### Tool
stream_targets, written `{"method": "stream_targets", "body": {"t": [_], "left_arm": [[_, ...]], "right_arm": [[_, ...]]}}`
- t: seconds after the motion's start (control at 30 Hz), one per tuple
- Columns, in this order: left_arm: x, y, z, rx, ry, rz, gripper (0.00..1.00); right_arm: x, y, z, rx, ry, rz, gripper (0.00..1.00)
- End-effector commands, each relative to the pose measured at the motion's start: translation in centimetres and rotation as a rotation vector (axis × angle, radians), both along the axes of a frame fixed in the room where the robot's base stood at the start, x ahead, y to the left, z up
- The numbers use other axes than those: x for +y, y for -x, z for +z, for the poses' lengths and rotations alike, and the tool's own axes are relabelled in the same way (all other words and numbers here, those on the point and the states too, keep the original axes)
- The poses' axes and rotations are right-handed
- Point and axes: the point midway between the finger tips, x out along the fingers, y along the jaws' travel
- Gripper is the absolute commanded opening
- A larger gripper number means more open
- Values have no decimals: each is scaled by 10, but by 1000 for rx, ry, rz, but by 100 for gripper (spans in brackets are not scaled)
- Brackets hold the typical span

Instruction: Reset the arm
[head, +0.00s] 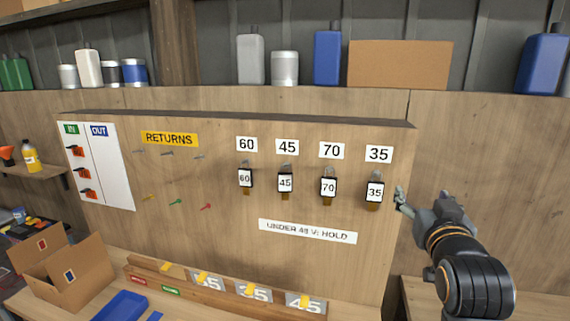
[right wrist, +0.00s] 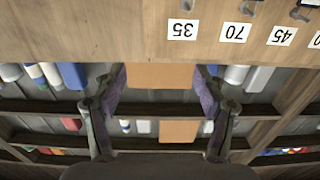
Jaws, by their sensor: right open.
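My right gripper (head: 402,198) is at the right of the wooden board in the head view, just right of the black tag marked 35 (head: 375,192). In the right wrist view its two fingers (right wrist: 160,112) are spread apart with nothing between them. Other black tags marked 60 (head: 245,178), 45 (head: 285,183) and 70 (head: 328,187) hang on hooks under matching white number labels. Whether the right gripper touches the 35 tag cannot be told. My left gripper is not in view.
The board (head: 230,225) carries a RETURNS label (head: 169,139) and an UNDER 48 V: HOLD sign (head: 307,231). A wooden rail (head: 180,284) with number cards stands below it. An open cardboard box (head: 75,280) and blue tray (head: 120,306) are at lower left. Bottles and a brown box (head: 400,64) line the shelf above.

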Motion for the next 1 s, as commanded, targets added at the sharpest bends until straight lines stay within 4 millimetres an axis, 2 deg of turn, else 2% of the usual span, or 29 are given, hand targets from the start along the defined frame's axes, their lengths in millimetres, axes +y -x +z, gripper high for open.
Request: {"method": "stream_targets", "body": {"t": [0.27, 0.43, 0.57, 0.67, 0.77, 0.8, 0.9, 1.0], "left_arm": [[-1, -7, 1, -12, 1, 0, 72], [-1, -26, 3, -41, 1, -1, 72], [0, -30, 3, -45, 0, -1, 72], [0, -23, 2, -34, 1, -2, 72], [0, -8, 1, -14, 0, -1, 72], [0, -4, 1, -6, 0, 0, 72], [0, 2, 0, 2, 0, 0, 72], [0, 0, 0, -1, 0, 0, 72]], "right_arm": [[4, 0, -63, 156, 3, 21, 72], [7, 8, -118, 294, 5, 41, 72], [11, 22, -173, 435, 5, 62, 72], [15, 42, -224, 571, 3, 84, 72], [19, 74, -281, 735, 1, 111, 72], [21, 90, -303, 803, -1, 122, 72], [25, 131, -351, 959, -8, 151, 72], [29, 171, -387, 1094, -16, 177, 72]]}}
